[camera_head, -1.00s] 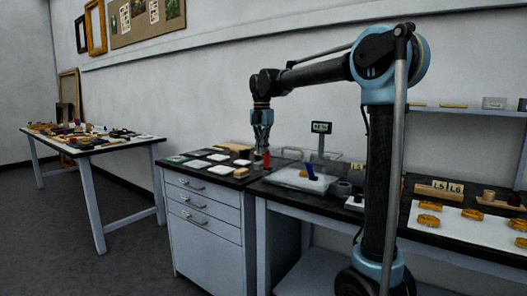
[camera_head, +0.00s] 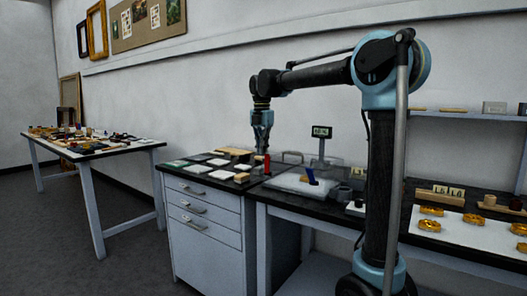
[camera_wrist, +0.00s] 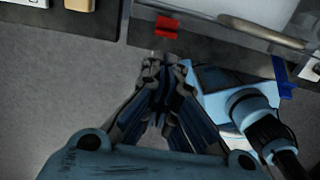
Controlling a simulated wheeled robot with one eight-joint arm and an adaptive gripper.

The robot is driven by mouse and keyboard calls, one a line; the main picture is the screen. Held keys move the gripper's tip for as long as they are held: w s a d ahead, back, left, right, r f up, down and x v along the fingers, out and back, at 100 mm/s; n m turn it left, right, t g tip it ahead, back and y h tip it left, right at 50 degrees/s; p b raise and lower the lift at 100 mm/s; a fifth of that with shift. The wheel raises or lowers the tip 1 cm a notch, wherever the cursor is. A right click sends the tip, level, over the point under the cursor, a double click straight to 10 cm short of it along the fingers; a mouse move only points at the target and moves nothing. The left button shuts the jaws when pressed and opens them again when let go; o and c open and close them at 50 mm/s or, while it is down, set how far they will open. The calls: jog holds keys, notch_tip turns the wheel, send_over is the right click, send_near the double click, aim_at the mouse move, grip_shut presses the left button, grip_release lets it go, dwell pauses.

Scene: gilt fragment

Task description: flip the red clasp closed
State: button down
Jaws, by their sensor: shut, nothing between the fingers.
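The red clasp (camera_head: 267,163) stands up as a small red tab at the left end of a clear-lidded case (camera_head: 290,182) on the bench. In the wrist view the red clasp (camera_wrist: 167,25) is at the top, just beyond my fingertips. My gripper (camera_head: 261,152) points down close beside the clasp in the head view. In the wrist view my gripper (camera_wrist: 160,66) has its fingertips together with nothing between them. A small gap shows between the tips and the clasp there; whether they touch in depth is unclear.
A blue clasp (camera_head: 312,176) stands on the case's front side, also at the right in the wrist view (camera_wrist: 283,78). Pale tiles and wooden blocks (camera_head: 220,161) lie left of the case. A small display (camera_head: 321,131) stands behind it. Gilt pieces (camera_head: 432,211) lie far right.

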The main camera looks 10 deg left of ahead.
notch_tip(320, 180, up, 9)
jog(key=shift+r, duration=0.2)
dwell(0.5)
jog(key=shift+s, duration=0.15)
